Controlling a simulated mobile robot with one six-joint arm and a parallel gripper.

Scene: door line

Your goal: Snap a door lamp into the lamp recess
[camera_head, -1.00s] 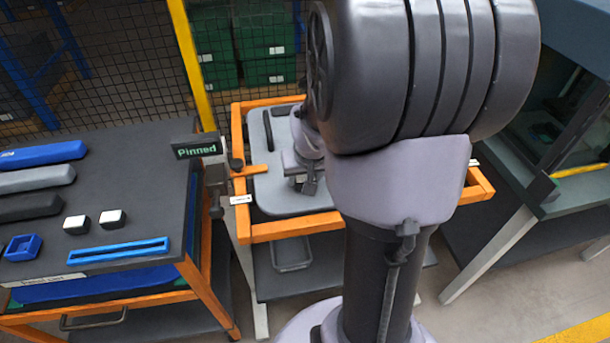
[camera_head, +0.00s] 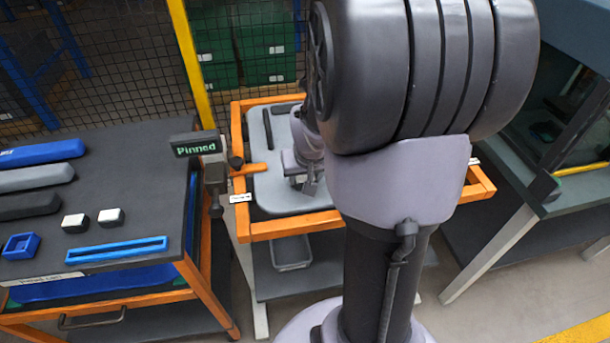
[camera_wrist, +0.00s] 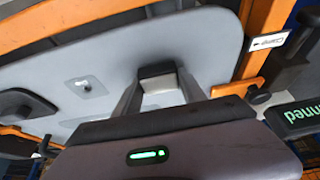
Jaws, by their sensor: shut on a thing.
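A grey door panel (camera_head: 268,190) lies in an orange frame. It also fills much of the wrist view (camera_wrist: 205,40). My gripper (camera_wrist: 160,88) is shut on a small block, the door lamp (camera_wrist: 162,96), with a pale face and a dark end between the fingers. The lamp is over the panel; I cannot tell whether it touches. A pale square patch with a small dark mark (camera_wrist: 85,86) lies on the panel left of the lamp; I cannot tell if it is the lamp recess. In the head view my arm hides much of the panel, and the fingertips (camera_head: 309,184) are small.
Two more white-topped lamps (camera_head: 75,222) (camera_head: 111,217) stand on the dark table at left, with a blue tray (camera_head: 117,249) and a blue box (camera_head: 21,246). A "Pinned" sign (camera_head: 197,144) stands by the frame's left edge. A dark handle-like part (camera_wrist: 25,103) sits on the panel.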

